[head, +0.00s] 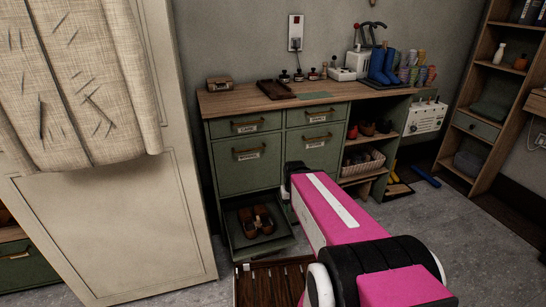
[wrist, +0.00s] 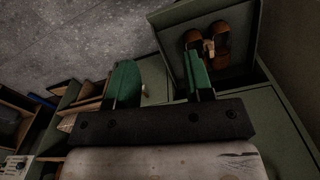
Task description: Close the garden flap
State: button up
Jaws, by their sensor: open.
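The one open compartment of the green cabinet, which I take for the garden flap (head: 232,230), stands out at the cabinet's lower left; its label is not visible. Brown shoes (head: 257,221) lie in it. In the wrist view the open flap (wrist: 239,72) is at the upper right with the shoes (wrist: 215,38) inside. My gripper (wrist: 161,74) is open and empty, its two green fingers apart. The right finger overlaps the flap's side in the picture; the left finger is outside it. I cannot tell whether they touch. In the head view my pink arm hides the fingers.
Closed drawers (head: 250,165) with bar handles sit above the flap. Open shelves (head: 362,160) stand to the right. A tall pale panel (head: 110,220) stands at the left, near the flap. A dark slatted thing (head: 272,282) lies in front.

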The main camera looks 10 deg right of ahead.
jog(key=w+f, duration=0.1)
jog(key=w, duration=0.1)
jog(key=shift+w+a+f+m+t, duration=0.3)
jog(key=shift+w+a+f+m, duration=0.05)
jog(key=shift+a+f+m, duration=0.05)
grip_shut()
jog(key=m+t+y, duration=0.2)
jog(key=m+t, duration=0.7)
jog(key=m, duration=0.6)
send_near(268, 198)
jog(key=f, duration=0.2)
jog(key=w+f, duration=0.1)
jog(key=f, duration=0.1)
jog(key=shift+a, duration=0.2)
jog(key=w, duration=0.3)
jog(key=shift+w+a+f, duration=0.15)
jog(key=shift+a+f, duration=0.05)
jog(key=shift+a, duration=0.15)
jog(key=shift+w+r, duration=0.1)
jog(key=shift+w, duration=0.2)
